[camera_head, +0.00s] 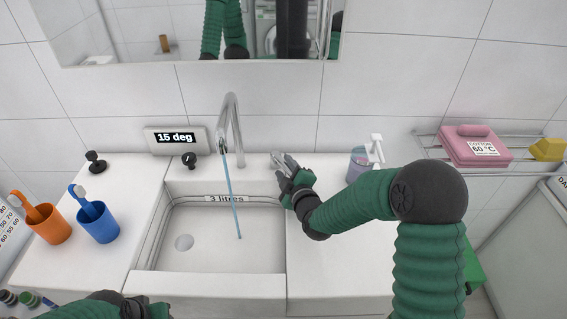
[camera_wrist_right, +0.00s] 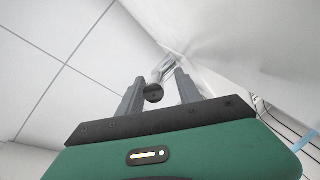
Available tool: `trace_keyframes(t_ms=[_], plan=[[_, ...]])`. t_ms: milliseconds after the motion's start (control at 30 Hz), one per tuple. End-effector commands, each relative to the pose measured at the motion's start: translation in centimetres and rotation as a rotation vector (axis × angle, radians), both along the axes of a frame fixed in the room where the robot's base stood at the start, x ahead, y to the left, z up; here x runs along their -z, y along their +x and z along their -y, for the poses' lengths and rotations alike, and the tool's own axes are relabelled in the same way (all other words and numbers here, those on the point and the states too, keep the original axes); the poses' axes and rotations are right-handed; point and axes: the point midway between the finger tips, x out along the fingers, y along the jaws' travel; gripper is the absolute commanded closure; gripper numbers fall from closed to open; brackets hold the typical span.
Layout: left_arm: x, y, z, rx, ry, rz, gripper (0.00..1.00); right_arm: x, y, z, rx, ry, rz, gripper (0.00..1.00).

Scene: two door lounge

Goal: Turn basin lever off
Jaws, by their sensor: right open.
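The white basin (camera_head: 215,215) is set in the counter, with a curved metal spout (camera_head: 232,120) above it. A thin blue stream of water (camera_head: 231,195) runs from the spout into the basin. The metal basin lever (camera_head: 276,158) is right of the spout, partly hidden by my right gripper (camera_head: 285,167). In the right wrist view, the lever's dark round end (camera_wrist_right: 153,92) lies between the two open fingers (camera_wrist_right: 160,92); contact cannot be told. My left gripper (camera_head: 150,306) is at the bottom edge, partly cut off, its jaws unclear.
A "15 deg" display (camera_head: 175,140) and black knob (camera_head: 189,160) stand left of the spout. An orange cup (camera_head: 48,226) and blue cup (camera_head: 99,226) are on the left counter. A soap dispenser (camera_head: 375,150) and cup (camera_head: 360,166) stand right of my right gripper.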

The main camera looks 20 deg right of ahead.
Motion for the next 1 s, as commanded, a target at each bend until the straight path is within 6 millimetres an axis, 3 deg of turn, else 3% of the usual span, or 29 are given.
trace_keyframes(t_ms=[133, 467, 1000], plan=[[-0.02, -0.02, 0.00, 0.000, 0.000, 0.000, 0.64, 0.08, 0.09, 0.16, 0.002, 0.001, -0.001, 0.59], [-0.01, 0.00, 0.01, 0.000, 0.000, 0.000, 0.64, 0.18, 0.19, 0.16, 0.002, 0.001, -0.003, 1.00], [-0.01, 0.00, 0.01, 0.000, 0.000, 0.000, 0.64, 0.15, 0.14, -0.08, -0.003, 0.001, -0.003, 1.00]])
